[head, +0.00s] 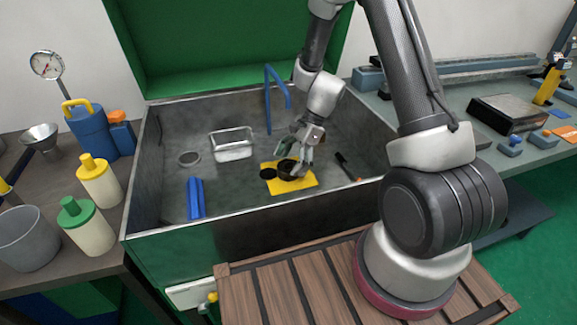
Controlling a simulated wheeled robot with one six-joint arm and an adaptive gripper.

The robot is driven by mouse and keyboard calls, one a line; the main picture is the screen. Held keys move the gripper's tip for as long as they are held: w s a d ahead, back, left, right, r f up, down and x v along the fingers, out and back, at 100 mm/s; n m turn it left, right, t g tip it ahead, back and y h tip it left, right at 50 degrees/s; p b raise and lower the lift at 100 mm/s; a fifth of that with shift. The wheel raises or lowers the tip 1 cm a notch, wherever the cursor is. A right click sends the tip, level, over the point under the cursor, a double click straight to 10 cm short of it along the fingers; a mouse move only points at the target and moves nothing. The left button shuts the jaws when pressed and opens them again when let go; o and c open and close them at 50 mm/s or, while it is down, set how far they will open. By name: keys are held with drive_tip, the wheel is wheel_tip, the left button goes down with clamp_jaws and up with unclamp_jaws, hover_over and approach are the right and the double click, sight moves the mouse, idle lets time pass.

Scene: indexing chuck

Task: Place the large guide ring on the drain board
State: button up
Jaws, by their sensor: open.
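A yellow board (306,181) lies on the floor of the grey metal basin. Two dark round pieces are on or just above it: a smaller one (267,174) at the left and a larger, ring-like one (286,168) partly hidden by my gripper. My gripper (294,172) is open, pointing down, with its fingers at the larger dark piece. I cannot tell whether they touch it. A thin grey ring (189,158) lies at the basin's left. I cannot tell for sure which ring is the large guide ring or which surface is the drain board.
In the basin are a wire-rimmed tray (232,145), a blue block (196,198), a blue spout (270,100) and a black-handled tool (346,166). The basin's front wall (250,222) stands between the board and the slatted wood. Bottles (88,226) crowd the left bench.

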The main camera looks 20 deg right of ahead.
drive_tip(key=v, duration=1)
drive_tip(key=s+d+r+n+t+h, duration=0.1)
drive_tip(key=s+d+r+n, duration=0.1)
drive_tip(key=s+r+n, duration=0.45)
drive_tip(key=s+d+r+n+t+h, duration=0.15)
drive_tip(key=s+r, duration=0.25)
drive_tip(key=r, duration=0.6)
drive_tip(key=s+d+r+n+t+h, duration=0.1)
drive_tip(key=s+d+r+n, duration=0.2)
drive_tip(key=s, duration=0.4)
drive_tip(key=s+d+r+n+t+h, duration=0.2)
drive_tip(key=s+r+n, duration=0.1)
drive_tip(key=s, duration=0.3)
drive_tip(key=shift+s+d+r+n, duration=0.3)
drive_tip(key=shift+s+d+n, duration=0.1)
drive_tip(key=shift+n, duration=0.5)
drive_tip(key=shift+a, duration=0.1)
